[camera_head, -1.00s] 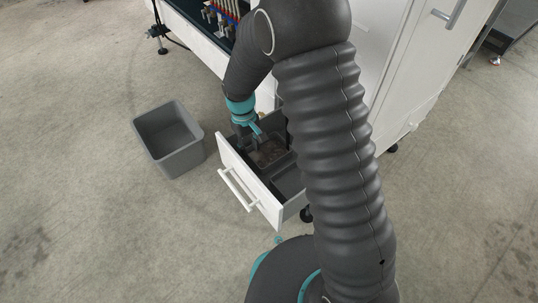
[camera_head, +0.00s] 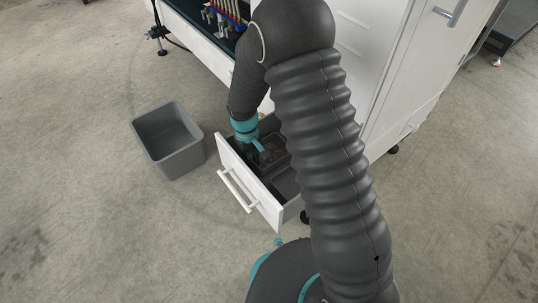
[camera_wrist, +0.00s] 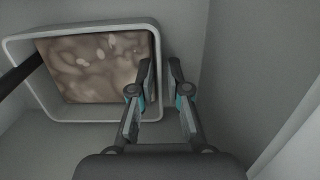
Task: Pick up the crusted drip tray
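The crusted drip tray (camera_wrist: 95,115) is a light grey rectangular tray with a brown, lumpy crust inside. In the wrist view it fills the upper left, and in the head view it lies in the open drawer (camera_head: 232,172), partly hidden by my arm. My gripper (camera_wrist: 162,76) is open at the tray's right side. One finger overlaps the tray's inside in the picture and the other is just outside, with the right wall showing between them. I cannot tell whether either finger touches the wall. In the head view my gripper (camera_head: 257,150) reaches down into the drawer.
A grey open bin (camera_head: 168,142) stands on the floor left of the drawer and looks empty. The white machine cabinet (camera_head: 372,45) rises behind the drawer. Drawer walls are close around my gripper. A dark bar (camera_wrist: 20,76) crosses the tray's left edge.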

